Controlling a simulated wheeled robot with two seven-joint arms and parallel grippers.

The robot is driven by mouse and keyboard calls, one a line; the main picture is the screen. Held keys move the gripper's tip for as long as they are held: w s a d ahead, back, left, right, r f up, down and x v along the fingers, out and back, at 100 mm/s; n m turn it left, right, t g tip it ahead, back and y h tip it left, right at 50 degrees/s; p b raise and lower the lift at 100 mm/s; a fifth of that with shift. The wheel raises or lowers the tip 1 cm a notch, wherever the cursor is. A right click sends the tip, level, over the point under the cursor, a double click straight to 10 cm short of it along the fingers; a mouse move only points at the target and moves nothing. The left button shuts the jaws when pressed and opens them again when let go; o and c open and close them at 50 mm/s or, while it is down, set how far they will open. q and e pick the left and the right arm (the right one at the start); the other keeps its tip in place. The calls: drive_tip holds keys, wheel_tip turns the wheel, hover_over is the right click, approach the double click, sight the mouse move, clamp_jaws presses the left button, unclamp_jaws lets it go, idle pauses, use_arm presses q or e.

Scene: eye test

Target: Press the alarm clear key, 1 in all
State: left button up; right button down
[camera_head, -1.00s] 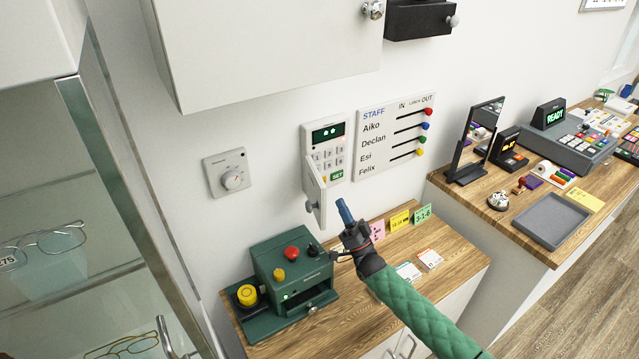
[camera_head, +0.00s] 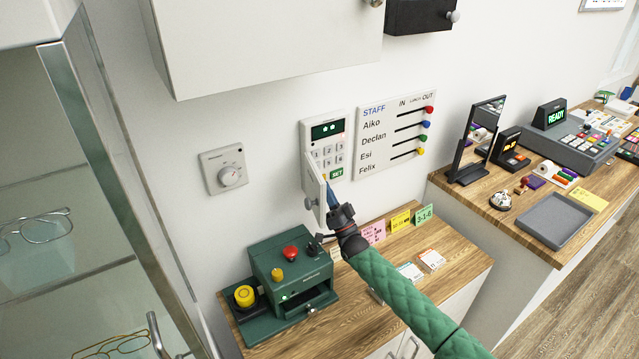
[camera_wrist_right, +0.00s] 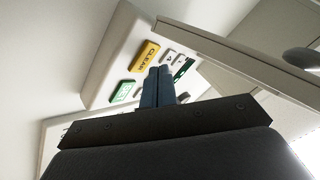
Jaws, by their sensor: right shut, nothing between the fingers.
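The white alarm panel (camera_head: 326,128) is on the wall, with a lit green display, grey number keys and a green SET key (camera_head: 337,173). Its small flap (camera_head: 315,190) stands open. The yellow CLEAR key (camera_wrist_right: 144,57) is plain in the right wrist view, above the green SET key (camera_wrist_right: 122,91); in the head view it is mostly hidden behind the flap. My right gripper (camera_head: 331,189) is shut and empty, with blue fingers beside the flap. In the wrist view its tips (camera_wrist_right: 159,70) overlap the CLEAR key's lower right edge; contact cannot be told. My left gripper is out of view.
The open flap with its knob (camera_wrist_right: 301,57) stands close beside the fingers. Below are a green machine (camera_head: 290,275) and cards on a wooden counter (camera_head: 455,262). A thermostat (camera_head: 224,169) is left of the panel, a staff board (camera_head: 395,135) right.

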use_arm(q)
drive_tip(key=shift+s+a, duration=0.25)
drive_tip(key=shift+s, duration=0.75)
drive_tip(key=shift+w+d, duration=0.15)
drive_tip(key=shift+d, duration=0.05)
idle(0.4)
